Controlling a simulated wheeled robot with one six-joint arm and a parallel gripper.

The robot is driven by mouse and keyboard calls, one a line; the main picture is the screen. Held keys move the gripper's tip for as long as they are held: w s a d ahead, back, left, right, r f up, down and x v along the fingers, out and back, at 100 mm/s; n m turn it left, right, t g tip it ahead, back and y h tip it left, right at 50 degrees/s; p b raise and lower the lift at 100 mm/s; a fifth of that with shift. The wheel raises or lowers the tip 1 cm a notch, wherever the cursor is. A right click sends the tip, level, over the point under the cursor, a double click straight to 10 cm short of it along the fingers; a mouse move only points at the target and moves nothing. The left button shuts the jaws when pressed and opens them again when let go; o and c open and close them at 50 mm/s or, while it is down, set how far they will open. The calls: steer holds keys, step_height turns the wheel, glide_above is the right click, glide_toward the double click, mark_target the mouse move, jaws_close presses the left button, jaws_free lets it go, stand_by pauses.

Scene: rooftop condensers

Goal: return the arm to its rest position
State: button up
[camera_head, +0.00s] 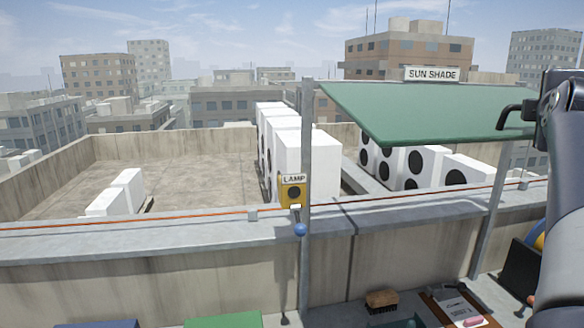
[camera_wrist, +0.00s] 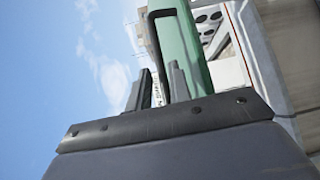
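My gripper (camera_wrist: 159,72) shows in the wrist view as two dark fingers with a gap between them and nothing held. Through the gap I see part of the pale sign. In the head view my arm (camera_head: 566,190) stands up along the right edge, raised beside the green sun shade (camera_head: 430,112). A black U-shaped handle (camera_head: 516,112) shows at the shade's right end, close to the dark top of my arm. In the wrist view this handle (camera_wrist: 152,28) is beyond the fingertips, apart from them as far as I can tell. My fingertips are unclear in the head view.
A yellow LAMP box (camera_head: 291,192) with a blue knob (camera_head: 300,230) is on a grey post. The parapet (camera_head: 150,240) runs across. Below are a brush (camera_head: 382,299), a clipboard (camera_head: 458,306) and a dark bin (camera_head: 520,270). White condensers (camera_head: 300,160) stand beyond.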

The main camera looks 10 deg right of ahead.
steer(key=p+x, duration=0.1)
steer(key=x, duration=0.3)
steer(key=shift+w+d, duration=0.25)
steer(key=shift+w, duration=0.05)
steer(key=shift+f, duration=0.4)
